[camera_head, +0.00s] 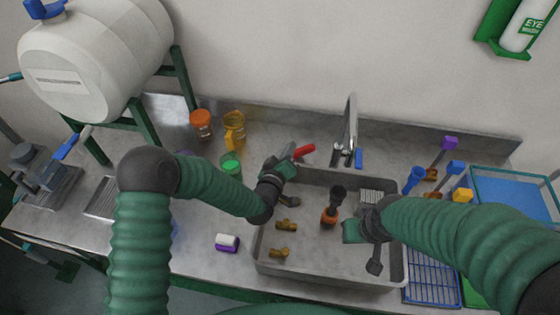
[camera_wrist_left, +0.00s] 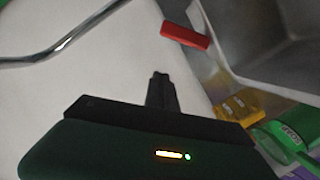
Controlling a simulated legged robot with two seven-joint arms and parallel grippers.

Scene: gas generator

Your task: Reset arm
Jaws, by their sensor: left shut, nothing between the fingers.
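My left gripper (camera_head: 291,201) is over the left rim of the grey sink basin (camera_head: 262,262), on the green and black end of the left arm. In the left wrist view its dark fingers (camera_wrist_left: 161,90) are together with nothing between them. A red piece (camera_head: 303,151) lies just behind it; a red piece (camera_wrist_left: 185,35) also shows beyond the fingers in the wrist view. My right gripper (camera_head: 375,266) hangs over the right part of the basin, pointing down. Whether its fingers are apart is too small to tell.
A dark-topped orange fitting (camera_head: 329,216) and brass fittings (camera_head: 286,226) lie in the basin. The tap (camera_head: 347,135) stands behind it. Orange (camera_head: 201,124), yellow (camera_head: 235,130) and green (camera_head: 231,165) containers stand left. A purple-white block (camera_head: 227,243) lies in front. A blue rack (camera_head: 432,277) is right.

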